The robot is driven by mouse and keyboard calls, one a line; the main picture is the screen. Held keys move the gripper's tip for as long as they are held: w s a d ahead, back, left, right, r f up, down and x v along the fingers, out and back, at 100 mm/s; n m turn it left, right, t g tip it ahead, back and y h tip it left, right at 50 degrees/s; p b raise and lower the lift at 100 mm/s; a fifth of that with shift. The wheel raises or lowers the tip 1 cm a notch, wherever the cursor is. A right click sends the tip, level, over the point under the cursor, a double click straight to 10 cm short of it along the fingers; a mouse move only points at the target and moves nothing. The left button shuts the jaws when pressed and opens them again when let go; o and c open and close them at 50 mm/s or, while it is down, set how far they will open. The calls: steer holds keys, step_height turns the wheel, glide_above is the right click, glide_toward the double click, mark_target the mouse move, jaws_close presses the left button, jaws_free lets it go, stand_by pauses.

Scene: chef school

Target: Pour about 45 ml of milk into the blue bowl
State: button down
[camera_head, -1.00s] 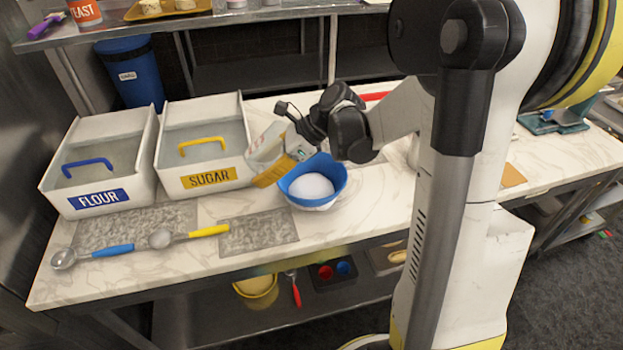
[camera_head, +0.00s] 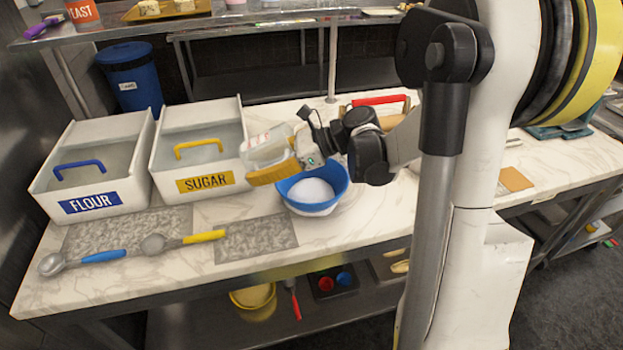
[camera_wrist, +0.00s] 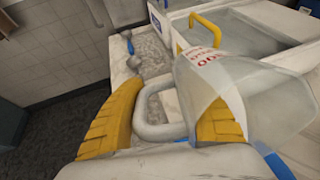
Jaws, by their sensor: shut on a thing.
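A blue bowl (camera_head: 338,187) stands on the marble counter with a white substance inside. My gripper (camera_head: 275,165) is shut on a clear measuring jug (camera_head: 262,148) with red markings and holds it in the air, just left of and above the bowl. In the wrist view, the yellow fingers of my gripper (camera_wrist: 165,118) are either side of the jug's handle, and the clear jug (camera_wrist: 212,85) is at the right. A bit of blue, seemingly the bowl (camera_wrist: 275,165), shows at the lower right. I cannot tell how much milk is in the jug.
White bins labelled FLOUR (camera_head: 90,180) and SUGAR (camera_head: 200,160) stand left of the jug. Blue-handled (camera_head: 85,258) and yellow-handled (camera_head: 185,240) scoops lie at the front left. A red-handled rolling pin (camera_head: 380,100) lies behind my gripper.

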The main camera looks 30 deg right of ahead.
steer(key=shift+f+t+y+b, duration=0.1)
steer(key=shift+t+y+b, duration=0.25)
steer(key=shift+b, duration=0.3)
steer(key=shift+s+d+f+y+b, duration=0.2)
steer(key=shift+d+f+y+b, duration=0.4)
steer(key=shift+b, duration=0.9)
stand_by(0.6)
steer(key=r+p, duration=0.1)
steer(key=p, duration=0.1)
steer(key=a+r+p, duration=0.1)
steer(key=shift+w+r+h+p, duration=0.15)
steer(key=shift+r+h+p, duration=0.05)
steer(key=shift+h+p, duration=0.15)
steer(key=p, duration=0.1)
steer(key=h+p, duration=0.1)
steer(key=shift+a+r+p, duration=0.2)
steer(key=shift+r+p, duration=0.1)
steer(key=shift+p, duration=0.1)
steer(key=shift+f+g+h+p, duration=0.3)
steer(key=shift+g+h+p, duration=0.1)
steer(key=shift+g+h, duration=0.25)
steer(key=shift+d+f, duration=0.1)
steer(key=shift+f, duration=0.2)
steer(key=shift+d+h+p, duration=0.1)
steer(key=shift+h+p, duration=0.25)
steer(key=shift+p, duration=0.05)
steer(key=shift+d+f+g+h, duration=0.1)
steer(key=shift+f+g+h, duration=0.4)
steer(key=shift+f, duration=0.1)
